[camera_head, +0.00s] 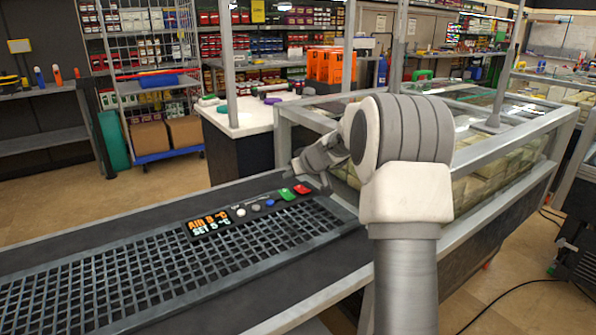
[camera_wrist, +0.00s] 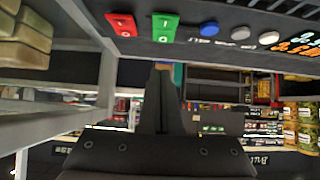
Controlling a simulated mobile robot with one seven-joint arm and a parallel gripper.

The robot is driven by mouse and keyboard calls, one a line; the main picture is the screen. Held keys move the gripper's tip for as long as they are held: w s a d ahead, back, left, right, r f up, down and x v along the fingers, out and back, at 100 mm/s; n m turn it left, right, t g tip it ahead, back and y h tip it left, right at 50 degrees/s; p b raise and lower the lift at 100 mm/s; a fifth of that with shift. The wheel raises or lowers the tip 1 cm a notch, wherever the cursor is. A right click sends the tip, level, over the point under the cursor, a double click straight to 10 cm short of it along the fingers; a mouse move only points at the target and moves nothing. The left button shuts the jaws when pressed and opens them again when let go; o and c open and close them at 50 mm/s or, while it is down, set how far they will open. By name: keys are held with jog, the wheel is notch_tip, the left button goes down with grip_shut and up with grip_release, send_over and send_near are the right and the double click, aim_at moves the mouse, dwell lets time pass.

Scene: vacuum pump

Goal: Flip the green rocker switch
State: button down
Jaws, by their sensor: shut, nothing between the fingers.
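The green rocker switch (camera_head: 287,195) sits on the dark control panel, between the red rocker switch (camera_head: 302,189) and a blue button (camera_head: 270,203). In the wrist view the green switch (camera_wrist: 164,27) is at the top centre, with white marks on its face. My gripper (camera_wrist: 162,68) is shut and empty, its narrow fingertips pointing up the picture toward the green switch. A gap shows between tips and switch, so I see no contact. In the head view my gripper is just behind the switches, largely hidden by my wrist.
The red switch (camera_wrist: 122,25) is close beside the green one, and the blue button (camera_wrist: 209,28) is on the other side. A lit orange and white display (camera_head: 208,226) and a black grille (camera_head: 150,265) adjoin. A metal-framed glass case (camera_head: 500,180) stands at the right.

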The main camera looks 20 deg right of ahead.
aim_at(285, 192)
jog(key=shift+w+a+f+b, duration=0.1)
jog(key=shift+w+f+b, duration=0.15)
jog(key=shift+f, duration=0.5)
jog(key=shift+w+f+b, duration=0.15)
jog(key=shift+f+b, duration=0.05)
jog(key=shift+f, duration=0.6)
jog(key=shift+w+a+f+b, duration=0.1)
jog(key=shift+w+f+b, duration=0.15)
jog(key=shift+f, duration=0.5)
jog(key=shift+r+p, duration=0.15)
jog(key=shift+p, duration=0.5)
jog(key=shift+g+p, duration=0.3)
jog(key=shift+p, duration=0.3)
jog(key=shift+f, duration=0.4)
jog(key=shift+w+r, duration=0.1)
jog(key=shift+w, duration=0.05)
jog(key=shift+w+a+r+p, duration=0.1)
jog(key=shift+w+p, duration=0.2)
jog(key=shift+w, duration=0.4)
jog(key=shift+r, duration=0.15)
